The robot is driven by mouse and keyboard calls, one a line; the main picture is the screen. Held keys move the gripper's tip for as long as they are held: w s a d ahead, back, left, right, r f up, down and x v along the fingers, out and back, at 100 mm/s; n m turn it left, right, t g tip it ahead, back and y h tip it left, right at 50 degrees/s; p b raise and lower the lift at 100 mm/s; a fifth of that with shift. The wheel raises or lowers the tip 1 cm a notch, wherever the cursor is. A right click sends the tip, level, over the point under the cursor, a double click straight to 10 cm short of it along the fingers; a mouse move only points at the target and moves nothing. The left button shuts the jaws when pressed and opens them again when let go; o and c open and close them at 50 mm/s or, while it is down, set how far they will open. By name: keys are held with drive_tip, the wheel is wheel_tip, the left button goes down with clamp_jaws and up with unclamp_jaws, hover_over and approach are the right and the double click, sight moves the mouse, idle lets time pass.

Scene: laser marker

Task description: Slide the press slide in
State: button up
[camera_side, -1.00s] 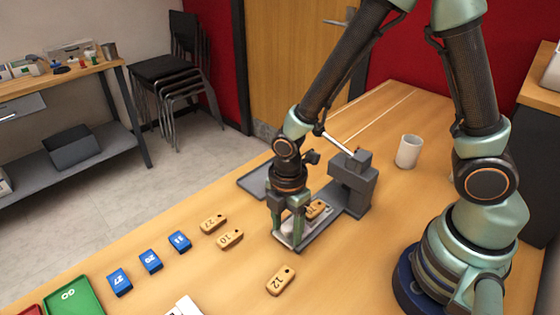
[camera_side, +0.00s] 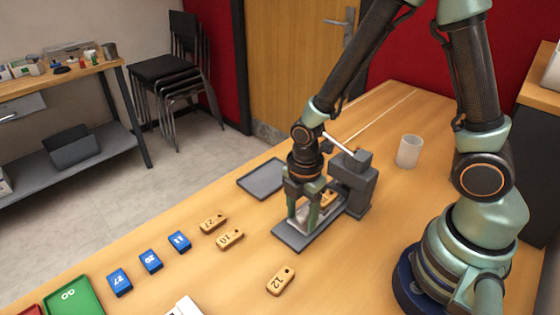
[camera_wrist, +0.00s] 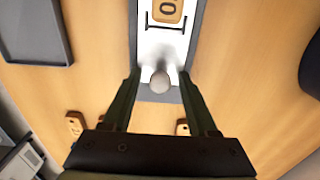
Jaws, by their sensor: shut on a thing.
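The press (camera_side: 358,187) is a grey block with a lever, standing on a grey base (camera_side: 290,240). The pale press slide (camera_side: 325,210) lies on that base, partly hidden by my fingers. In the wrist view the slide (camera_wrist: 160,45) carries a wooden tag (camera_wrist: 167,10) and has a round grey knob (camera_wrist: 159,82) at its near end. My gripper (camera_side: 301,224) is down at the slide's outer end, shut on the knob; its fingers (camera_wrist: 160,76) stand on both sides of it. The tag (camera_side: 328,197) sits close to the press opening.
A flat grey tray (camera_side: 264,179) lies left of the press. Wooden tags (camera_side: 281,281) and blue tags (camera_side: 150,261) lie in front and to the left. A white cup (camera_side: 409,151) stands behind right. A green tray (camera_side: 74,297) is at front left.

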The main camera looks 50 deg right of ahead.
drive_tip(key=shift+s+d+f, duration=0.1)
drive_tip(key=shift+d+f, duration=0.05)
drive_tip(key=shift+d, duration=0.6)
drive_tip(key=shift+d+f, duration=0.15)
drive_tip(key=shift+d, duration=0.55)
drive_tip(key=o, duration=0.6)
drive_tip(key=shift+a, duration=0.1)
drive_tip(key=shift+r, duration=3.6)
drive_tip(key=d+r+m+t, duration=0.2)
drive_tip(key=r+m, duration=0.6)
drive_tip(key=m, duration=0.1)
drive_tip(key=d+r+m+t, duration=0.1)
drive_tip(key=r+m+t, duration=0.2)
drive_tip(key=r+m, duration=0.5)
drive_tip(key=shift+s+d+r+m+t, duration=0.3)
drive_tip(key=shift+s+d+m, duration=0.1)
drive_tip(key=shift+m, duration=0.1)
